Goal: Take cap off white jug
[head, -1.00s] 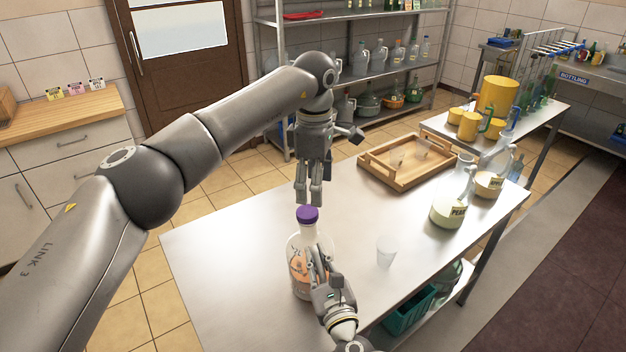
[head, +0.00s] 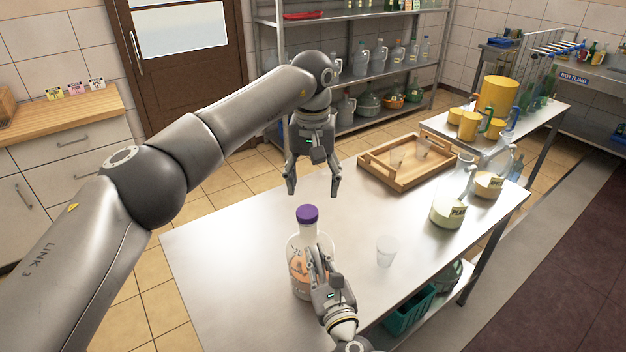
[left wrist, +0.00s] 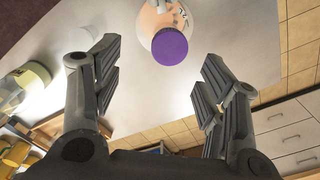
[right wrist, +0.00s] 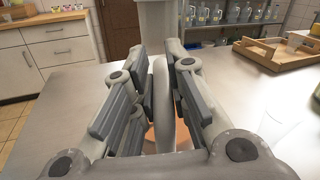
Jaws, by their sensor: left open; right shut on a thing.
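A clear jug with orange-pink contents (head: 298,280) stands upright on the steel table, with a purple cap (head: 308,214) on its neck. The cap also shows in the left wrist view (left wrist: 169,46), beyond and between the fingertips. My left gripper (head: 314,192) is open and empty above the cap, pointing down, apart from it. My right gripper (head: 318,262) is shut on the jug's handle at its near right side. In the right wrist view the handle (right wrist: 161,100) runs between the fingers. The fingers hide part of the jug.
A clear cup (head: 387,251) stands right of the jug. A wooden tray (head: 408,178) is at the table's back. Labelled jugs, one pale green (head: 447,212) and one cream (head: 488,186), stand near the right edge. The left part of the table is clear.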

